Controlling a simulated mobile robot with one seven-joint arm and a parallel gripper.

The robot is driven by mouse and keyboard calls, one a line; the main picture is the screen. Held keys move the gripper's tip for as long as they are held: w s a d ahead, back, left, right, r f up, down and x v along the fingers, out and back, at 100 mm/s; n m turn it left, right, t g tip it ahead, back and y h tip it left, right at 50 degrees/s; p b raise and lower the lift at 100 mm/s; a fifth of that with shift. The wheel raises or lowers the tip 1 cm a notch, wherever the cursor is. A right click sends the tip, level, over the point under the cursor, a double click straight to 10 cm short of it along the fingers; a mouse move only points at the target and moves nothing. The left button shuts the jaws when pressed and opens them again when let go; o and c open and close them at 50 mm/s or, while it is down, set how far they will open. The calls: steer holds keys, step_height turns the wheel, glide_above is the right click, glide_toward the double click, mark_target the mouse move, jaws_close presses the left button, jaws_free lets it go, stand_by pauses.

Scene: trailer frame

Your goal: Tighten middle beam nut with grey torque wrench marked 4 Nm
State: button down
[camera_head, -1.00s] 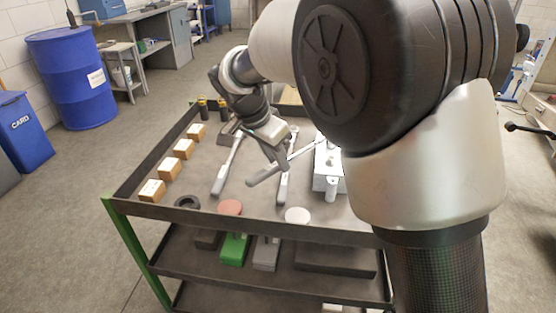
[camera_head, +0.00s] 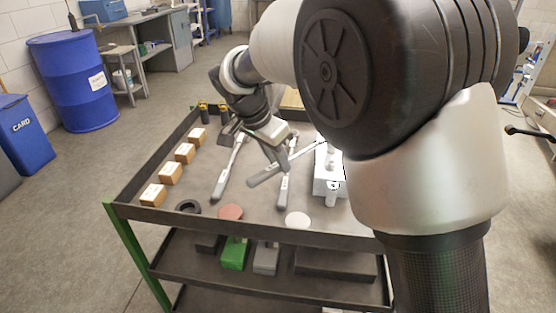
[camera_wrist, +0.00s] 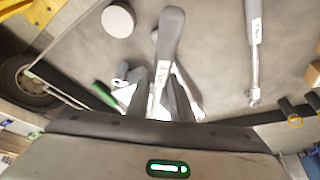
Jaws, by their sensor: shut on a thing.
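My gripper (camera_head: 280,164) is shut on a grey torque wrench (camera_head: 262,178), held tilted just above the cart top. In the wrist view its grey handle (camera_wrist: 171,32) points away from my fingers (camera_wrist: 161,92), and its small label is too blurred to read surely. I cannot make out the middle beam nut in either view.
A blue barrel (camera_head: 72,85) stands at the back left. Floor is clear left of the cart.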

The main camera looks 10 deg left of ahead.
steer(key=shift+r, duration=0.55)
stand_by(0.4)
steer(key=shift+r+p, duration=1.65)
steer(key=shift+r, duration=0.4)
steer(key=c, duration=2.2)
jaws_free()
jaws_close()
steer(key=shift+w+f, duration=0.1)
